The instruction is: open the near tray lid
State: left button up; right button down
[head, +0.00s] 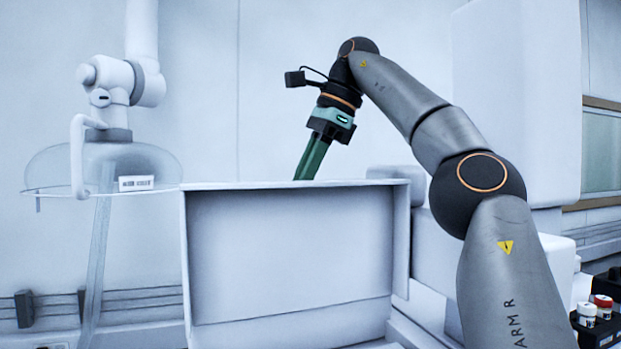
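A large white panel with a raised rim and side flanges (290,255) stands upright in the middle of the head view. It looks like the near tray lid standing raised with its inner side towards me, but I cannot be sure. My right gripper (307,172) comes over from the right, with its teal body above the panel and its green fingers slanting down behind the panel's top edge. The fingertips are hidden there, so I cannot tell whether they touch the panel or hold anything. My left gripper is not in view.
A white jointed apparatus (120,80) with a clear glass bowl (60,165) and a label (136,183) stands at the left. White equipment (510,100) stands at the right. Small capped vials (603,306) sit in a dark rack at the lower right. The space above the panel's left part is clear.

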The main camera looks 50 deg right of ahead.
jog(key=shift+w+d+f, duration=0.45)
jog(key=shift+w+d, duration=0.05)
jog(key=shift+w, duration=0.2)
jog(key=c, duration=0.8)
grip_release()
jog(key=shift+r, duration=0.1)
jog(key=shift+c, duration=0.2)
